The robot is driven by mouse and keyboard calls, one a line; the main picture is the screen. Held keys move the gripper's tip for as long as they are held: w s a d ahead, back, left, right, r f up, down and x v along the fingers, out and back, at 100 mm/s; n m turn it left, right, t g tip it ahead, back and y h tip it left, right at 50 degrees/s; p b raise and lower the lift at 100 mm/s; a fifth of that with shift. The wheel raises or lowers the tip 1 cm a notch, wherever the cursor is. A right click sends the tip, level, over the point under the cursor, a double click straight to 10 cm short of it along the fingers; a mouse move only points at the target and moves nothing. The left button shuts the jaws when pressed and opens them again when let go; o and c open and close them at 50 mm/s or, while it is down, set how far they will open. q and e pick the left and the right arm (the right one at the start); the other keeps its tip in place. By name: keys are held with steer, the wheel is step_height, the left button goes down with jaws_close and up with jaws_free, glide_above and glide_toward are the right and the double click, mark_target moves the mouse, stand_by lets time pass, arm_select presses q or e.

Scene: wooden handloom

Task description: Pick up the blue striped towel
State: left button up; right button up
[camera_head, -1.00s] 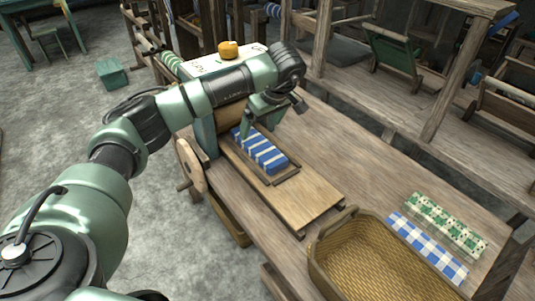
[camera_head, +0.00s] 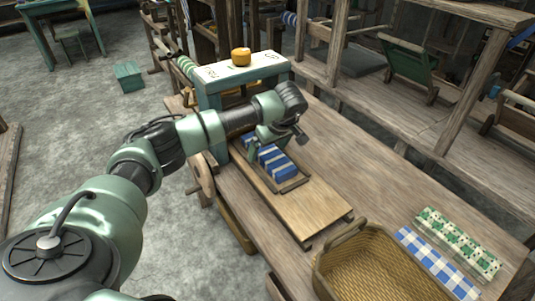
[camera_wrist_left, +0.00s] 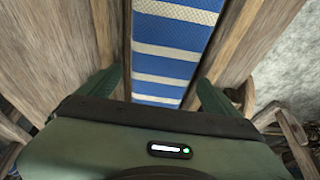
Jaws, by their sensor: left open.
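The blue striped towel (camera_head: 278,163), blue with white bands, lies folded in a shallow wooden tray on the bench in the head view. It also fills the middle of the left wrist view (camera_wrist_left: 172,50), running between the fingers. My left gripper (camera_head: 258,152) is open above the towel's far-left end, partly hidden by its own wrist. In the wrist view its two green fingers (camera_wrist_left: 160,88) stand on either side of the towel. I cannot tell whether they touch it. My right gripper is not in view.
A wicker basket (camera_head: 336,238) stands at the bench's front right. A blue checked cloth (camera_head: 437,262) and a green patterned cloth (camera_head: 458,240) lie beside it. A teal frame (camera_head: 210,103) with a yellow-orange object (camera_head: 241,56) on top rises behind my arm.

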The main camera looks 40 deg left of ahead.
arm_select(q)
steer(key=c, duration=1.5)
steer(key=shift+r, duration=0.1)
steer(key=shift+c, duration=0.2)
